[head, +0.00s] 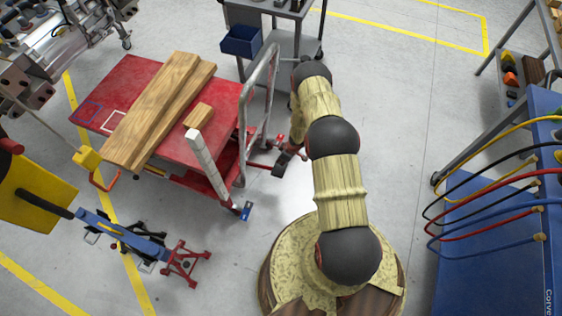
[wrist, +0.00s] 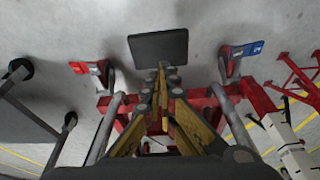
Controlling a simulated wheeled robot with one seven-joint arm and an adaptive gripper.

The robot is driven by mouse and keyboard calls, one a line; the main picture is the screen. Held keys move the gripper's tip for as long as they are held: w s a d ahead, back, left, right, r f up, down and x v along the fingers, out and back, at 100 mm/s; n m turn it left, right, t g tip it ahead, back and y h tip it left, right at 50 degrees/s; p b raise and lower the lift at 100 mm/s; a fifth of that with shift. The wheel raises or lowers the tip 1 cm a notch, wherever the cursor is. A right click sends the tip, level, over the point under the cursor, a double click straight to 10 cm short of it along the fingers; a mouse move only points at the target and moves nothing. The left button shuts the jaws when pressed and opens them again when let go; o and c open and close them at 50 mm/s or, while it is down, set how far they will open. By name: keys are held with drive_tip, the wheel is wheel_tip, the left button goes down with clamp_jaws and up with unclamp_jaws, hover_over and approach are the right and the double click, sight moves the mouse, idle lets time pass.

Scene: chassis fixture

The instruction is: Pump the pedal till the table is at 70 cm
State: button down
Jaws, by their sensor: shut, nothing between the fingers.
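The red lift table (head: 185,145) stands at left centre with its top low above its base. Its grey push handle (head: 262,95) rises at the right end. A white upright post (head: 208,165) stands at its near side; no height reading is legible. In the wrist view a dark flat pedal pad (wrist: 158,47) lies between a red-tipped lever (wrist: 85,67) and a blue-tipped lever (wrist: 245,50). The blue tip also shows in the head view (head: 246,211). My gripper (wrist: 162,72) is shut and empty, its fingertips just by the pad's near edge; I cannot tell whether they touch.
Wooden planks (head: 160,105) and a small wood block (head: 198,116) lie on the table top. A grey cart (head: 285,45) with a blue bin stands behind. A blue floor jack (head: 120,232) lies at left. A blue cabinet with cables (head: 485,235) is at right. Floor right of my arm is clear.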

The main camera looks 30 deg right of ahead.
wheel_tip(320, 180, down, 15)
drive_tip(key=b, duration=0.9)
wheel_tip(320, 180, up, 16)
drive_tip(key=p, duration=0.9)
drive_tip(key=shift+f, duration=0.15)
drive_tip(key=shift+f, duration=0.15)
drive_tip(key=shift+r+p, duration=0.3)
drive_tip(key=shift+r, duration=0.05)
drive_tip(key=shift+r, duration=0.3)
idle(1.9)
drive_tip(key=shift+r+p, duration=0.3)
drive_tip(key=shift+p, duration=0.1)
idle(1.8)
